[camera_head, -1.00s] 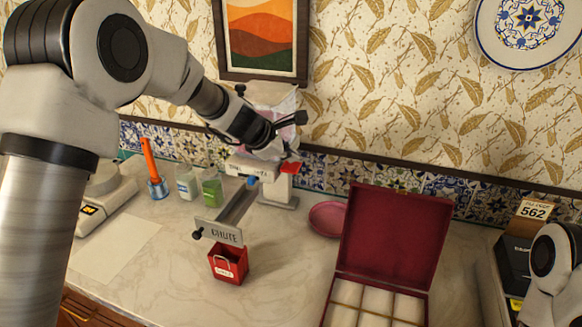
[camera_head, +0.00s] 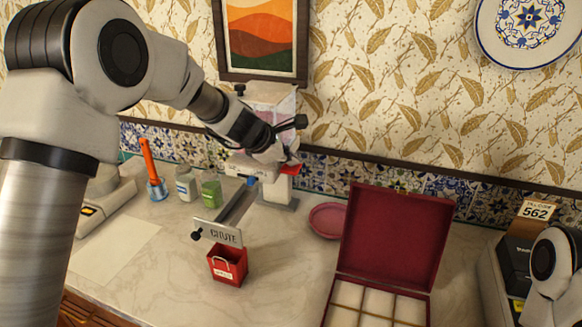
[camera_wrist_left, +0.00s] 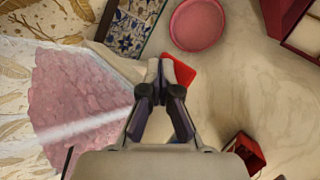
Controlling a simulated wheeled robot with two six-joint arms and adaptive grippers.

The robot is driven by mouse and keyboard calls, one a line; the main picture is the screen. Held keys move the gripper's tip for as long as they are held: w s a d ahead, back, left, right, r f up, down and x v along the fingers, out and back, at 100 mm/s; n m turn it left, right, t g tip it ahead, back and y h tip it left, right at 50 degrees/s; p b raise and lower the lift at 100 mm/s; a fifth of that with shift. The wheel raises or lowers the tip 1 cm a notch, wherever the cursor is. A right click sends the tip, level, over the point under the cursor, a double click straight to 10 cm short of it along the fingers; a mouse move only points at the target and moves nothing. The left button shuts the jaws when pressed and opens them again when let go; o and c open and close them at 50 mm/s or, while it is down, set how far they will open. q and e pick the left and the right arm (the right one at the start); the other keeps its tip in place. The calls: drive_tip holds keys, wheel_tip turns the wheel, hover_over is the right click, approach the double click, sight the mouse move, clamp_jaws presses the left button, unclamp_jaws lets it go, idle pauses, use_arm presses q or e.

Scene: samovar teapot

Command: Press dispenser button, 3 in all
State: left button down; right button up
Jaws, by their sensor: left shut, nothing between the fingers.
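The dispenser (camera_head: 277,190) stands against the tiled wall, with a clear hopper holding pink contents (camera_wrist_left: 80,95). Its red button (camera_head: 291,169) sticks out on the right; it also shows in the left wrist view (camera_wrist_left: 180,72) by the fingertips. My left gripper (camera_head: 290,158) is shut and empty, with its tips at or just above the button. I cannot tell if they touch it. The chute sign (camera_head: 222,233) stands at the end of the dispenser's ramp, above a small red box (camera_head: 228,265). My right gripper is not in view; part of my right arm shows at the right edge.
An open red case (camera_head: 396,235) with pale compartments lies right of the chute. Green (camera_head: 211,190) and white (camera_head: 186,184) jars and an orange-handled tool (camera_head: 149,162) stand at the left. A numbered sign (camera_head: 536,210) stands at the right.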

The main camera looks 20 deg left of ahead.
sight(290, 168)
use_arm(q)
drive_tip(key=shift+f+b, duration=0.9)
drive_tip(key=shift+f, duration=0.15)
idle(0.5)
drive_tip(key=shift+r, duration=0.2)
drive_tip(key=shift+r+p, duration=1.6)
drive_tip(key=shift+p, duration=0.05)
drive_tip(key=shift+w+r+p, duration=0.1)
drive_tip(key=shift+r+p, duration=0.35)
wheel_tip(290, 168, up, 4)
drive_tip(key=p, duration=0.4)
drive_tip(key=shift+r, duration=0.15)
idle(0.6)
